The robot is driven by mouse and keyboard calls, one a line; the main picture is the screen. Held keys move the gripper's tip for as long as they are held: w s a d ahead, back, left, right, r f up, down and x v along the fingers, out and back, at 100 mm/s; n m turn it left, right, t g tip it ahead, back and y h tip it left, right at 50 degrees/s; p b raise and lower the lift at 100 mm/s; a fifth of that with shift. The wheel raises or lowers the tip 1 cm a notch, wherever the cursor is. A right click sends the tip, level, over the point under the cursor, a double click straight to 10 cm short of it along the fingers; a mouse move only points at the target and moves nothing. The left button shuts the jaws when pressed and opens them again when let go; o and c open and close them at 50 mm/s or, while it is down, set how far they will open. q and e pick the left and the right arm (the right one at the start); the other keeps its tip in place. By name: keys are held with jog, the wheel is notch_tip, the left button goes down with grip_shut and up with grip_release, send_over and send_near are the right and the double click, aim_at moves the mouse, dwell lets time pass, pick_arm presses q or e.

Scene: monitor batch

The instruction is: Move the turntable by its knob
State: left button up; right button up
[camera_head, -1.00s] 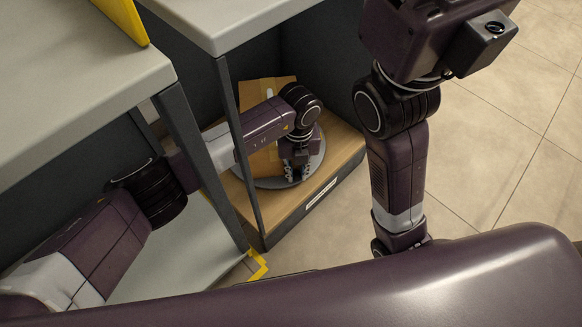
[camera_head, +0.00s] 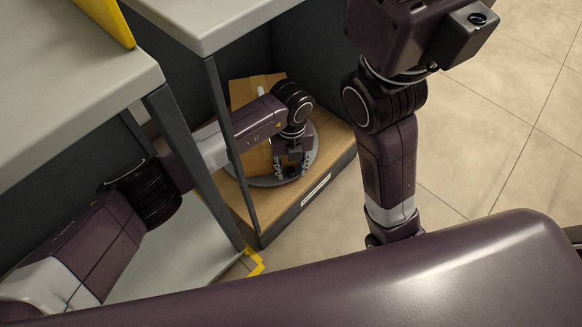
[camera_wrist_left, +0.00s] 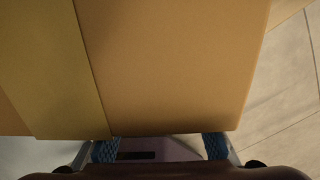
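The turntable (camera_head: 266,181) is a grey disc on the wooden lower shelf, with a cardboard box (camera_head: 243,95) standing on it. My left gripper (camera_head: 290,172) points down over the near right part of the disc, beside the box. In the left wrist view the box (camera_wrist_left: 170,65) fills most of the picture, just beyond my left gripper (camera_wrist_left: 160,148). Its two fingers stand wide apart, and I see nothing clasped between them. I cannot make out the knob in either view. My right arm shows in the head view, but its gripper is hidden behind my body.
The wooden shelf (camera_head: 245,213) has a dark front edge with a white label (camera_head: 316,190). A grey post (camera_head: 232,150) and a light tabletop (camera_head: 205,20) frame the bay my left arm reaches into. Open tiled floor (camera_head: 480,140) lies to the right.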

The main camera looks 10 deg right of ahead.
pick_arm(q)
notch_tip(320, 180, up, 8)
jog(key=shift+f, duration=0.25)
